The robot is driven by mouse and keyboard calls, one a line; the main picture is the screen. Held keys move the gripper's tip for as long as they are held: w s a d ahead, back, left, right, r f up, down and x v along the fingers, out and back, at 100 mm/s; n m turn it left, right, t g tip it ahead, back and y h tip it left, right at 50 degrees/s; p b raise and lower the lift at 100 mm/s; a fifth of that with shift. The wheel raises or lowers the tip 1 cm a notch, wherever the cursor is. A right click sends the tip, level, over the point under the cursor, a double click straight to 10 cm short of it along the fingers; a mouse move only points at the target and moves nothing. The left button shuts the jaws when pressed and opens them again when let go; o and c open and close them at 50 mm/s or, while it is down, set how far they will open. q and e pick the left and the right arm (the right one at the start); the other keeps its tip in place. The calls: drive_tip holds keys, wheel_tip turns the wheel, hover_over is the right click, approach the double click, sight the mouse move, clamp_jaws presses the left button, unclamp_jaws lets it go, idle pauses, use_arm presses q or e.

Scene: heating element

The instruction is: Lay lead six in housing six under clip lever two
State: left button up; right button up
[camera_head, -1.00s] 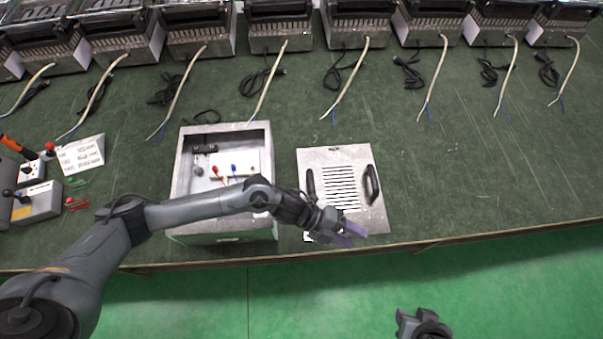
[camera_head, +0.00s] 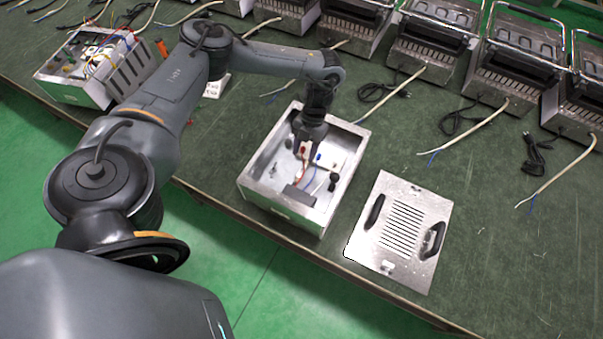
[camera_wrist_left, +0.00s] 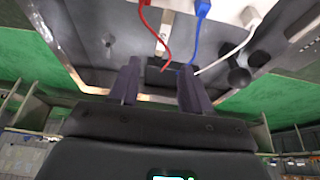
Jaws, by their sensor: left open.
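An open metal box (camera_head: 345,190) stands near the table's front edge. Inside is a white terminal block (camera_head: 330,160) with a red lever (camera_head: 304,149) and a blue lever (camera_head: 318,157). A red lead (camera_head: 301,178) and a blue lead (camera_head: 312,180) run from it. My left gripper (camera_head: 304,150) reaches down into the box at the block, its fingers partly hidden. In the left wrist view its fingers (camera_wrist_left: 158,85) are apart. The red lead (camera_wrist_left: 150,30) hangs between them, the blue lead (camera_wrist_left: 195,40) lies close to the right finger, and a white lead (camera_wrist_left: 235,48) is farther right. No numbers are readable.
A slotted metal panel (camera_head: 400,235) with two black handles lies right of the box. Several grill-like appliances (camera_head: 435,50) with cords line the back. Another wired box (camera_head: 85,65) stands at the far left. Bare table is right of the panel.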

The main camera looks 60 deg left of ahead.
sight(300, 173)
use_arm(q)
drive_tip(key=shift+x, duration=4.15)
drive_tip(key=shift+w+f, duration=0.15)
drive_tip(key=shift+w, duration=0.05)
clamp_jaws()
